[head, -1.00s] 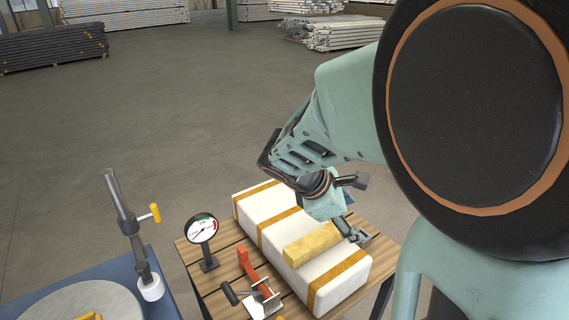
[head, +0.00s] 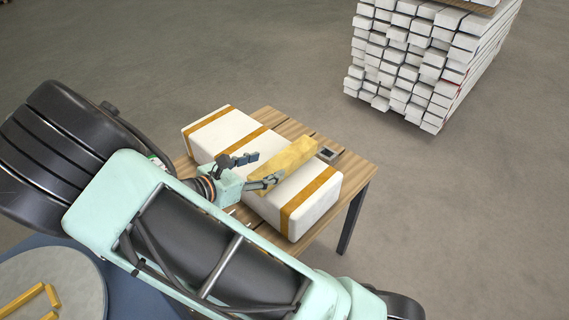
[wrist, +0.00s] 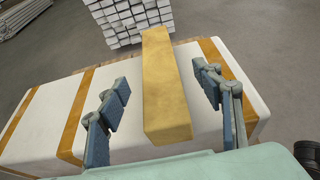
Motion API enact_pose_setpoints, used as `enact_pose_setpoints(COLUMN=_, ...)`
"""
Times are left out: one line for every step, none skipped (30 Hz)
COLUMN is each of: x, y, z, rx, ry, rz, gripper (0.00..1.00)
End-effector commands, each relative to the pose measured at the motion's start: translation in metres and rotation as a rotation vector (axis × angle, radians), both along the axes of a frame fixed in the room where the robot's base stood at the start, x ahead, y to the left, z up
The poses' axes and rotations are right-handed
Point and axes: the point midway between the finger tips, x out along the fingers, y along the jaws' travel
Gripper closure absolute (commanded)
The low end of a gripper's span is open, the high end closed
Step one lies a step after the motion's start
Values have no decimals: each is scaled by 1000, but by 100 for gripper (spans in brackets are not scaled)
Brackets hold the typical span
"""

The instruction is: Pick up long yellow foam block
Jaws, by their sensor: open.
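The long yellow foam block (head: 288,166) lies on top of a white box with orange bands (head: 312,205), across the box's width. It also shows in the wrist view (wrist: 166,90), running away from me. My gripper (head: 264,170) is open and empty at the block's near end. In the wrist view my gripper (wrist: 160,84) has one finger to the left of the block and one to the right, with a gap on both sides. I cannot tell how far the fingertips are above the box top.
The box stands on a slatted wooden table (head: 355,172). A small dark item (head: 327,153) sits behind the block. At lower left, yellow pieces (head: 52,296) lie on a round grey plate (head: 75,275). A stack of white beams (head: 425,60) stands beyond open floor.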

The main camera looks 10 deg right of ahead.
Motion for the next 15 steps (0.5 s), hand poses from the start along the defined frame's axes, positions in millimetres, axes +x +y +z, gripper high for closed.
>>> enact_pose_setpoints(x=4, y=-9, z=-4, rx=-2, ry=1, rz=-3, gripper=40)
enact_pose_setpoints(x=7, y=-13, z=-5, rx=-2, ry=1, rz=-4, gripper=40)
enact_pose_setpoints(x=10, y=-17, z=-7, rx=-1, ry=0, rz=-4, gripper=40)
enact_pose_setpoints(x=12, y=-20, z=-9, rx=0, ry=0, rz=-3, gripper=40)
enact_pose_setpoints(x=14, y=-23, z=-10, rx=0, ry=0, rz=-3, gripper=40)
enact_pose_setpoints(x=16, y=-25, z=-11, rx=-1, ry=1, rz=-3, gripper=40)
enact_pose_setpoints(x=17, y=-27, z=-11, rx=0, ry=0, rz=-3, gripper=40)
enact_pose_setpoints(x=18, y=-28, z=-12, rx=1, ry=1, rz=-3, gripper=40)
enact_pose_setpoints(x=19, y=-30, z=-13, rx=2, ry=1, rz=-3, gripper=40)
enact_pose_setpoints(x=21, y=-32, z=-14, rx=1, ry=1, rz=-3, gripper=40)
enact_pose_setpoints(x=23, y=-34, z=-14, rx=1, ry=1, rz=-4, gripper=40)
enact_pose_setpoints(x=26, y=-38, z=-16, rx=0, ry=0, rz=-4, gripper=40)
enact_pose_setpoints(x=28, y=-41, z=-18, rx=-1, ry=1, rz=-4, gripper=40)
enact_pose_setpoints(x=31, y=-45, z=-20, rx=-1, ry=2, rz=-3, gripper=40)
enact_pose_setpoints(x=35, y=-50, z=-22, rx=-2, ry=1, rz=-5, gripper=40)
